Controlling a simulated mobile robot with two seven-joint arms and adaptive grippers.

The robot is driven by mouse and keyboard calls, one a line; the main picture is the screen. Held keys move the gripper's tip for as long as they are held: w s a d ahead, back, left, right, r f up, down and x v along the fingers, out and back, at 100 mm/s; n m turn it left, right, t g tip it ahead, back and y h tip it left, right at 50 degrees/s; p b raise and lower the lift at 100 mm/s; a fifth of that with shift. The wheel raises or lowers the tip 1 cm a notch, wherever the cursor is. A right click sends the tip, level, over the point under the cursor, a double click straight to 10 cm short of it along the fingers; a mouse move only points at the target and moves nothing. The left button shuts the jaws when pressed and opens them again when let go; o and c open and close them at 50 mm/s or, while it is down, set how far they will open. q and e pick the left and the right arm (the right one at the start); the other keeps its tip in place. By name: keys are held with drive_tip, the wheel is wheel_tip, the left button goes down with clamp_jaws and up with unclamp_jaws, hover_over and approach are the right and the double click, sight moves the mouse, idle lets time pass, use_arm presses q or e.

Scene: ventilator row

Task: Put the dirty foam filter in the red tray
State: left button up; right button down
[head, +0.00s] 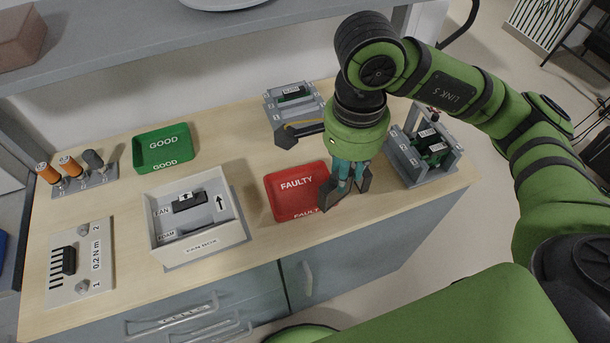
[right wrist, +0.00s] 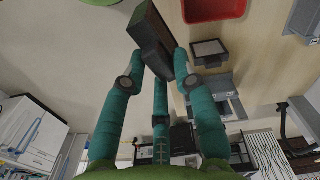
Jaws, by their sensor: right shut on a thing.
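The red tray (head: 283,205), labelled FAULTY, lies on the wooden bench and looks empty where it shows; its right side is partly covered by my gripper. My right gripper (head: 345,192) points down at the tray's right edge. In the right wrist view the gripper (right wrist: 160,68) is shut on a dark brown-grey slab (right wrist: 148,27), which looks like the dirty foam filter. In the head view the slab can hardly be told from the dark fingertips. The red tray (right wrist: 215,9) shows beside it in the wrist view, apart from the slab. My left gripper is not in view.
A white box (head: 199,248) with FAN and FOAM labels stands left of the red tray. A green GOOD tray (head: 163,150) is behind it. Grey ventilator units stand at the back (head: 293,108) and right (head: 422,150). A shelf (head: 180,40) overhangs the bench's back.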

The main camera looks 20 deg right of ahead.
drive_tip(key=w+a+f+p, duration=0.3)
drive_tip(key=w+f+p, duration=0.1)
drive_tip(key=w+f, duration=0.4)
drive_tip(key=shift+w+a+f, duration=0.15)
drive_tip(key=shift+w+f, duration=0.15)
drive_tip(key=shift+f, duration=0.5)
drive_tip(key=shift+f+b, duration=0.65)
drive_tip(key=shift+b, duration=0.15)
drive_tip(key=c, duration=1)
unclamp_jaws()
drive_tip(key=shift+r, duration=0.1)
